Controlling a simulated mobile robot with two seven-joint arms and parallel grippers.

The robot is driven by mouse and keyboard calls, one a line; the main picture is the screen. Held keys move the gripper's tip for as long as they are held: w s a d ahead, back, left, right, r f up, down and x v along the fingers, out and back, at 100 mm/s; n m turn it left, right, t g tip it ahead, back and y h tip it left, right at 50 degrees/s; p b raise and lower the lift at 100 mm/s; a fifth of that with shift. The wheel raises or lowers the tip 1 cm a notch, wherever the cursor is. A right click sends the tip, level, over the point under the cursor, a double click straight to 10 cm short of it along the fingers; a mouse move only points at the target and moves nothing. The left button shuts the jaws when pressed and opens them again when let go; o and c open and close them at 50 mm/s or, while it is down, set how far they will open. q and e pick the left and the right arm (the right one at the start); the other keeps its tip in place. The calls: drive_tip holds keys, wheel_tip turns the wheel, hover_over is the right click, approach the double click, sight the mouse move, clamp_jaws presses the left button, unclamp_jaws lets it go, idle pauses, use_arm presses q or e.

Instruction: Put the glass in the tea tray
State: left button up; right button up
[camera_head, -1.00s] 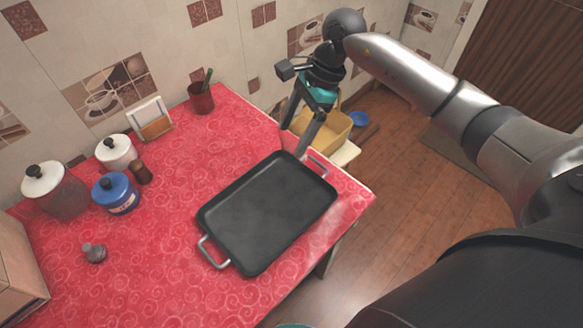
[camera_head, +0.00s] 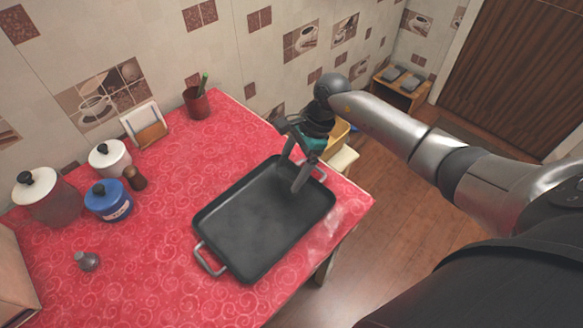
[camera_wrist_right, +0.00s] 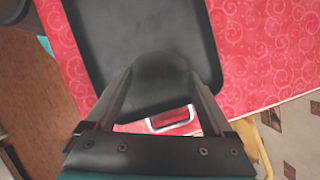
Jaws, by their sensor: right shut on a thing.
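The tea tray (camera_head: 246,232) is a black rectangular tray with two metal handles, lying on the red cloth near the counter's right edge. It also shows in the right wrist view (camera_wrist_right: 105,35), below my gripper. My right gripper (camera_head: 289,177) is over the tray's far right part, pointing down, with its fingers apart around a see-through rounded thing. This looks like the glass (camera_wrist_right: 161,75), faint and dark against the tray between the fingers in the right wrist view. I cannot tell whether the glass touches the tray floor. My left gripper is not in view.
Lidded canisters (camera_head: 48,198), a blue pot (camera_head: 108,202) and a brown shaker (camera_head: 134,178) stand at the left. A napkin holder (camera_head: 146,130) and a red cup (camera_head: 196,104) stand at the back. A small grey item (camera_head: 87,261) lies front left. The tray's near part is clear.

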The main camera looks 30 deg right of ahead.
drive_tip(key=o, duration=1.1)
drive_tip(key=shift+f, duration=0.2)
drive_tip(key=shift+o, duration=1.1)
drive_tip(key=shift+r, duration=0.1)
drive_tip(key=shift+r, duration=0.35)
drive_tip(key=p+v, duration=0.1)
drive_tip(key=v, duration=1)
drive_tip(key=shift+d+r, duration=0.15)
drive_tip(key=shift+r, duration=0.15)
